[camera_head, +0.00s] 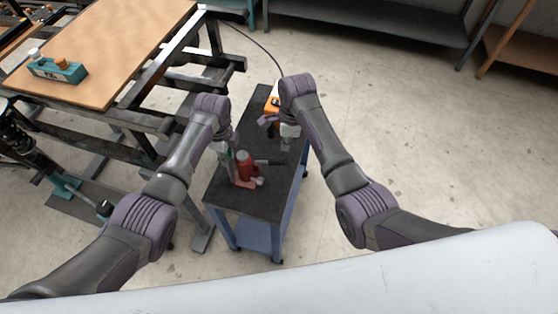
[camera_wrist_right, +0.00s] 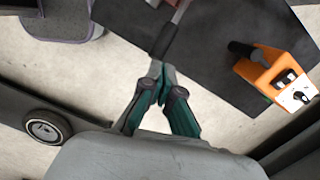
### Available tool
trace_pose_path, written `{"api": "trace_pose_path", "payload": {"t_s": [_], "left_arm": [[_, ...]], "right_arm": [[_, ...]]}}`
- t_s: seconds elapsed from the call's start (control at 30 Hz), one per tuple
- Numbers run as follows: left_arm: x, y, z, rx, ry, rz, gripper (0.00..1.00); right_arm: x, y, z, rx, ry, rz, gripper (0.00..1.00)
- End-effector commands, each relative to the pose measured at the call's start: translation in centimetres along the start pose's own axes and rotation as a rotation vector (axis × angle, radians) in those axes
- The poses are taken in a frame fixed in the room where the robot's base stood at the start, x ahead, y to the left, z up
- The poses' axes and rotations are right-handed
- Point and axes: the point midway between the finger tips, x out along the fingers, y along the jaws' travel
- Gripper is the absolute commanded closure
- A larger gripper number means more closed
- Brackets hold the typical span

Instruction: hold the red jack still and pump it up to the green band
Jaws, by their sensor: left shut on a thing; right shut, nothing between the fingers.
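The red jack (camera_head: 245,165) stands on the dark top of a small cart. Its black handle (camera_head: 270,162) sticks out to the right, and in the right wrist view the black grip (camera_wrist_right: 164,40) is on a silver rod. My left gripper (camera_head: 231,166) is at the jack's left side, shut on it; its fingertips are partly hidden. My right gripper (camera_head: 286,148) is shut and empty above the cart, close to the handle's end. In the right wrist view its teal fingertips (camera_wrist_right: 163,84) are together, just below the grip in the picture. I cannot make out the green band.
An orange device (camera_head: 272,104) lies at the cart's far end; it also shows in the right wrist view (camera_wrist_right: 275,75). The blue-framed cart (camera_head: 240,203) has bare top at its near end. A wooden workbench (camera_head: 110,45) with dark framing stands to the left. Floor on the right is clear.

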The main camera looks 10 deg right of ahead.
Motion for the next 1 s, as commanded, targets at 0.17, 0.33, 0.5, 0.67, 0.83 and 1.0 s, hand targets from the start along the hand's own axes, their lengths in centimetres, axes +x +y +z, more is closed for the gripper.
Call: {"api": "trace_pose_path", "payload": {"t_s": [0.17, 0.33, 0.5, 0.67, 0.83, 1.0], "left_arm": [[-0.1, -0.1, 0.0, 0.0, -0.001, -0.001, 1.0], [-0.1, -0.1, 0.0, 0.0, -0.001, -0.001, 1.0], [-0.1, -0.1, 0.0, 0.0, -0.001, -0.001, 1.0], [-0.1, -0.1, 0.0, 0.0, -0.001, -0.001, 1.0], [-0.1, -0.1, 0.0, 0.0, -0.001, -0.001, 1.0], [-0.1, -0.1, 0.0, 0.0, 0.0, -0.001, 1.0]], "right_arm": [[-0.1, 0.0, 0.0, -0.002, -0.002, -0.002, 1.0], [0.1, 0.0, 0.0, -0.001, -0.001, -0.001, 1.0], [1.4, 0.0, -0.1, -0.001, 0.001, 0.001, 1.0], [3.5, 0.0, -0.1, -0.001, 0.002, 0.002, 1.0], [5.4, 0.0, 0.0, -0.001, 0.0, 0.001, 1.0], [6.6, 0.0, 0.1, -0.002, -0.001, -0.001, 1.0]]}}
